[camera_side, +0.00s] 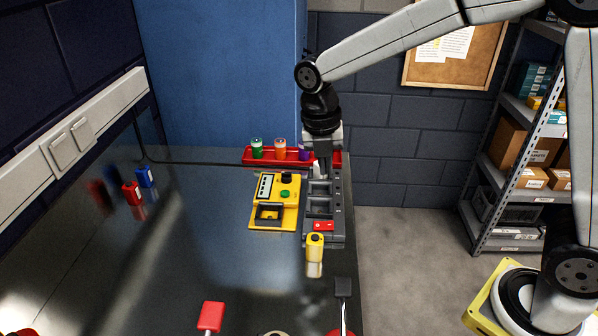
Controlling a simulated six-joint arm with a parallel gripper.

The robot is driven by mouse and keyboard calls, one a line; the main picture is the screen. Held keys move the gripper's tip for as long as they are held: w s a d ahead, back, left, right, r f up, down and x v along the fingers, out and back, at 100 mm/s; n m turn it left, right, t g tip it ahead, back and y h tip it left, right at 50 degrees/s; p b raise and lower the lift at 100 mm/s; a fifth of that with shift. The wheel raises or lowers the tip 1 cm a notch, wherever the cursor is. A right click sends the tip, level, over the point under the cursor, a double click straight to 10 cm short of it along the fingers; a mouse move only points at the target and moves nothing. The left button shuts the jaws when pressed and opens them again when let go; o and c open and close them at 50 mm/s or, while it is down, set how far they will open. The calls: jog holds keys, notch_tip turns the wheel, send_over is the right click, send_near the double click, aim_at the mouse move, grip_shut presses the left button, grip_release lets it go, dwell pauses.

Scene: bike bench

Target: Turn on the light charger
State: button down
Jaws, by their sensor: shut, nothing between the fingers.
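A yellow device (289,216) lies on the bench, with a green button, a dark knob, a pale panel and a dark recess. To its right is a dark grey unit (338,207) with a row of bays; a red block (323,226) sits in its near end. I cannot tell for sure which of the two is the light charger. My gripper (319,172) points down at the far end of the grey unit, shut and empty. The fingertips are small, and I cannot tell whether they touch it. No switch is clear there.
A red tray (249,157) with several coloured containers stands behind both devices. A yellow bottle-like item (315,247) stands just in front of the grey unit.

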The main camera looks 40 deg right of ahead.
aim_at(325, 225)
jog(key=f, duration=0.4)
jog(key=d+f, duration=0.1)
jog(key=f, duration=0.4)
jog(key=s+f, duration=0.1)
jog(key=f, duration=0.3)
jog(key=shift+s+d+f, duration=0.1)
jog(key=shift+d+f, duration=0.05)
jog(key=shift+f, duration=0.25)
jog(key=shift+f, duration=0.2)
jog(key=shift+w+a+r, duration=0.3)
jog(key=shift+w+a, duration=0.2)
jog(key=shift+r, duration=0.2)
dwell(0.5)
notch_tip(325, 225, up, 14)
jog(key=s+d, duration=0.1)
jog(key=shift+f, duration=0.2)
dwell(0.4)
jog(key=shift+s+d, duration=0.15)
